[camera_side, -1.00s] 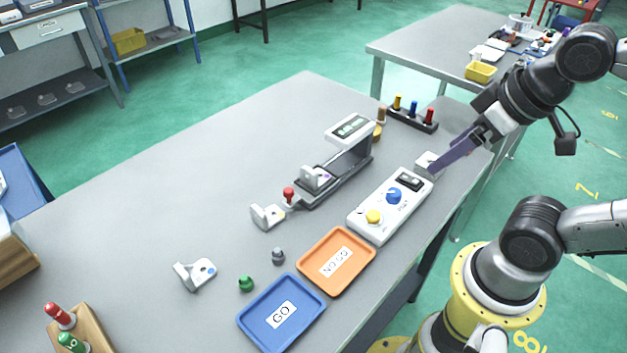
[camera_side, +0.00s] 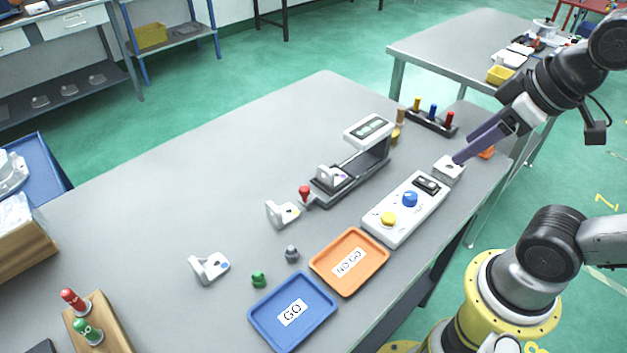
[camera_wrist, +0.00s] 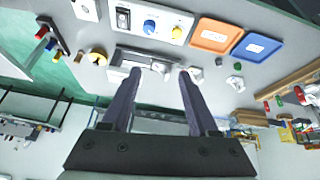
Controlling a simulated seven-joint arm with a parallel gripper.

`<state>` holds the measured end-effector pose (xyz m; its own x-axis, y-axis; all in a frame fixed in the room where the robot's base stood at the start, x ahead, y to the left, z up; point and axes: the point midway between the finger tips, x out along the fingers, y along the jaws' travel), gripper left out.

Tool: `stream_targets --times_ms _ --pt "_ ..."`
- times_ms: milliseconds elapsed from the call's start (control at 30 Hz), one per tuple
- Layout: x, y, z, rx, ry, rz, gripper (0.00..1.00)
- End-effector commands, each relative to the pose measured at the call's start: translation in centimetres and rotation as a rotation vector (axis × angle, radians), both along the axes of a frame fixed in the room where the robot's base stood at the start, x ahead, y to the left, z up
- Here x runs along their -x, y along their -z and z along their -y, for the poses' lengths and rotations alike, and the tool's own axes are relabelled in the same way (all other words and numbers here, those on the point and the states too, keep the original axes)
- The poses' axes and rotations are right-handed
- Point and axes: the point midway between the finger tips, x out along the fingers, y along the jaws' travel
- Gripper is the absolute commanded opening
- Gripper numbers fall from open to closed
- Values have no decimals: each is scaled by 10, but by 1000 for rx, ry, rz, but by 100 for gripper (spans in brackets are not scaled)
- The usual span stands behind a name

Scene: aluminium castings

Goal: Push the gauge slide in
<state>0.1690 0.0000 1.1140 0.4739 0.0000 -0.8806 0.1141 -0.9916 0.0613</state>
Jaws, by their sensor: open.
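The gauge (camera_side: 352,172) is a grey rail-like fixture with a raised display head, standing mid-bench. Its slide end carries a red knob (camera_side: 305,192) at the lower left. A white casting (camera_side: 332,176) sits in the gauge near the knob. My gripper (camera_side: 458,159) is open, with long purple fingers. In the side view its tips are over or beside a small white block (camera_side: 449,171), right of the gauge; contact cannot be told. In the wrist view my fingers (camera_wrist: 160,71) are apart with nothing between them, and the gauge (camera_wrist: 128,57) shows beyond the tips.
A control box (camera_side: 405,212) with blue and yellow knobs stands between gauge and robot. Orange (camera_side: 374,277) and blue (camera_side: 318,323) trays lie in front. Loose castings (camera_side: 282,214) (camera_side: 209,268) lie left. A post rack (camera_side: 432,121) stands behind. The bench's left rear is clear.

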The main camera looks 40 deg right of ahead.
Motion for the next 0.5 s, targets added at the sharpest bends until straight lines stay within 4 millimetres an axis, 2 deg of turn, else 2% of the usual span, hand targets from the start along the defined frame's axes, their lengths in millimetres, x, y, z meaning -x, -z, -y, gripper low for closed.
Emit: stream_targets --times_ms 100,233,400,500 --pt "-26 -25 -3 39 -91 -27 60" --pt "-57 -44 -10 73 -188 -72 60" --pt "-111 -57 -25 112 -325 -148 60" --pt "-145 -55 -38 130 -403 -200 60"
